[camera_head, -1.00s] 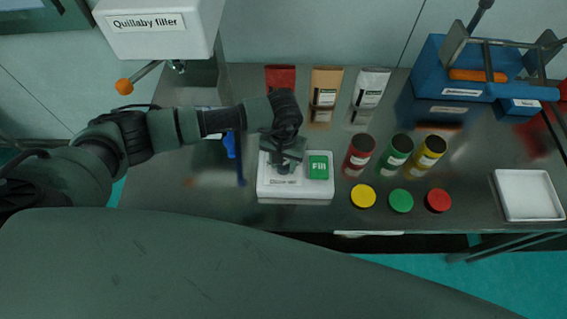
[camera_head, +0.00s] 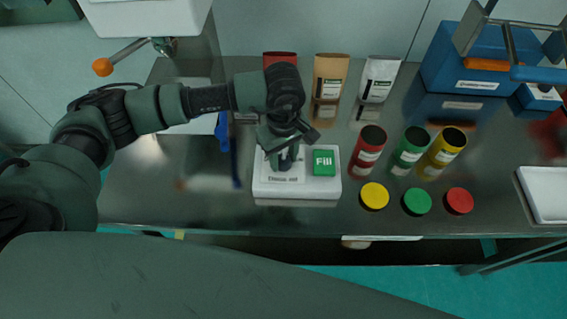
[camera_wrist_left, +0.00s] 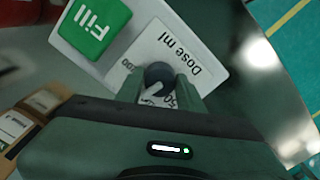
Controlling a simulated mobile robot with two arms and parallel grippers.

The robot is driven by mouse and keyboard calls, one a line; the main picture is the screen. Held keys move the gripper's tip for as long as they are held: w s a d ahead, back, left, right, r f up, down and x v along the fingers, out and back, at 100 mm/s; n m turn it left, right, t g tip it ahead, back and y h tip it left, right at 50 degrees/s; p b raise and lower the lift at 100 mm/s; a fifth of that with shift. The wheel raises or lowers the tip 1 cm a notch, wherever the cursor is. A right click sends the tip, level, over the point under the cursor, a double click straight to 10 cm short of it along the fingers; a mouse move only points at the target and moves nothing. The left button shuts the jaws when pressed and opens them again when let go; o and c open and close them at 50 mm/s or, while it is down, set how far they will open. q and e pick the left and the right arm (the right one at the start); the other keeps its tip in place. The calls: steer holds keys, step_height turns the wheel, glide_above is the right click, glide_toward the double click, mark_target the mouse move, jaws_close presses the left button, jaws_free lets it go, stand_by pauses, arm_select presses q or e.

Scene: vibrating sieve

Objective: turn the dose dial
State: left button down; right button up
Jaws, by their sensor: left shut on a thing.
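The dose dial (camera_wrist_left: 160,76) is a dark round knob on a white panel marked "Dose ml", in the left wrist view. The panel is part of a white control box (camera_head: 262,190) with a green "Fill" button (camera_head: 324,163) beside the dial; the button also shows in the left wrist view (camera_wrist_left: 94,24). My left gripper (camera_head: 285,158) reaches down onto the box and hides the dial in the head view. In the left wrist view its fingers (camera_wrist_left: 160,90) are shut on the dial. My right gripper is out of view.
Red, green and yellow jars (camera_head: 411,150) stand right of the box, with yellow, green and red lids (camera_head: 416,202) in front. Several pouches (camera_head: 331,78) stand behind. The filler (camera_head: 150,12) is at back left, a blue machine (camera_head: 460,70) at back right, a white tray (camera_head: 545,195) at right.

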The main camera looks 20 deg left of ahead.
mark_target(284, 159)
arm_select(q)
steer(key=n+b, duration=0.3)
steer(key=shift+f+n, duration=0.2)
steer(key=shift+n, duration=0.1)
steer(key=shift+r+n+b, duration=0.2)
steer(key=shift+n+b, duration=1.3)
steer(key=c, duration=0.9)
jaws_free()
steer(key=shift+r, duration=0.15)
step_height(284, 159, up, 7)
steer(key=shift+r+b, duration=0.2)
steer(key=shift+b, duration=0.55)
steer(key=shift+r, duration=0.1)
